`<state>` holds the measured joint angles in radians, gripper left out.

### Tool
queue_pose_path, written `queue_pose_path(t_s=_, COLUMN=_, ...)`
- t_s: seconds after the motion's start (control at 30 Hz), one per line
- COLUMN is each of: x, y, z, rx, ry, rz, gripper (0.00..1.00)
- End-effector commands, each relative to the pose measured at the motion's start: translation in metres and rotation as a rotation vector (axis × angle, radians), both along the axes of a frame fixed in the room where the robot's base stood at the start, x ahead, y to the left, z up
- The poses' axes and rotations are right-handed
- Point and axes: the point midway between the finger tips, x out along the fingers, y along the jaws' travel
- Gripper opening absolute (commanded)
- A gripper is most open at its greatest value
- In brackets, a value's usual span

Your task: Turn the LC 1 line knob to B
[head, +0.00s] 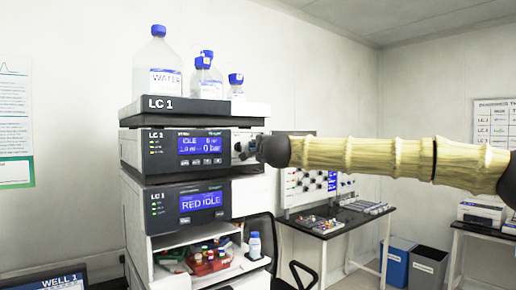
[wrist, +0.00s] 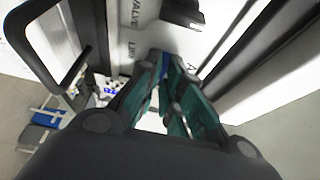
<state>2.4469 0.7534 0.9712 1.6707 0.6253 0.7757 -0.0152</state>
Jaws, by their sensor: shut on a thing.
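The LC 1 stack (head: 185,104) stands left of centre in the head view. My gripper (head: 244,148) is at the pale panel right of its upper display (head: 200,145). In the wrist view my gripper (wrist: 167,66) has its teal-padded fingers closed together at the panel (wrist: 143,45), by the printed word LINE and a letter A. It is shut on the line knob, which the fingers almost wholly hide. Which letter the knob points to cannot be seen. The upper display reads IDLE and 0 bar.
A dark knob-like part (wrist: 183,12) sticks out near the word VALVE. A lower display (head: 201,202) reads RED IDLE. Bottles, including a large water bottle (head: 158,65), stand on top of the stack. A black bench (head: 330,226) stands behind at right. A dark handle-like frame (wrist: 45,45) shows at left in the wrist view.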

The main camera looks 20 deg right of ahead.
Motion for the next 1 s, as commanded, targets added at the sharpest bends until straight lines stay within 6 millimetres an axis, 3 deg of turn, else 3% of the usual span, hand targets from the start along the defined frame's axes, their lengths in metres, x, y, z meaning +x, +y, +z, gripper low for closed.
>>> queue_pose_path(t_s=0.47, x=-0.004, y=0.0, z=0.0, rx=0.0, ry=0.0, rz=0.001, gripper=0.17)
queue_pose_path(t_s=0.67, x=-0.029, y=0.0, z=0.001, rx=0.0, ry=-0.001, rz=0.0, gripper=0.17)
queue_pose_path(t_s=1.0, x=-0.09, y=0.003, z=0.0, rx=0.001, ry=0.0, rz=0.001, gripper=0.17)
